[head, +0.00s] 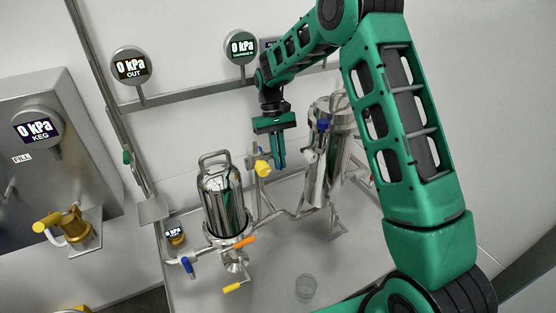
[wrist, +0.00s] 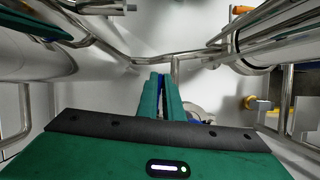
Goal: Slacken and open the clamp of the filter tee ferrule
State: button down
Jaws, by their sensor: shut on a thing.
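My gripper (head: 280,163) points down between the two steel vessels, just right of a yellow knob (head: 262,168). In the wrist view its green fingers (wrist: 161,80) are close together, with a thin blue part (wrist: 160,84) showing between them. The fingers hide most of that part. A ring-like pale metal piece (wrist: 197,110) shows partly behind the right finger. I cannot make out the filter tee ferrule or its clamp clearly, nor tell whether the clamp is open or closed.
A domed steel vessel (head: 222,200) with a top handle stands left of my gripper, a taller steel vessel (head: 328,150) right. Steel pipes (head: 293,212) run between them. Gauges (head: 132,66) hang on the wall rail.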

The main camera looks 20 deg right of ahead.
jog(key=c, duration=1.9)
grip_release()
jog(key=shift+w, duration=0.1)
jog(key=shift+r, duration=0.15)
jog(key=shift+r, duration=0.3)
notch_tip(320, 180, up, 3)
jog(key=shift+w+f, duration=0.1)
jog(key=shift+w, duration=0.05)
jog(key=s+a+r, duration=0.6)
jog(key=a+r, duration=0.1)
jog(key=a, duration=0.2)
jog(key=shift+s+a+r, duration=0.15)
jog(key=shift+s+a, duration=0.15)
jog(key=shift+a, duration=0.1)
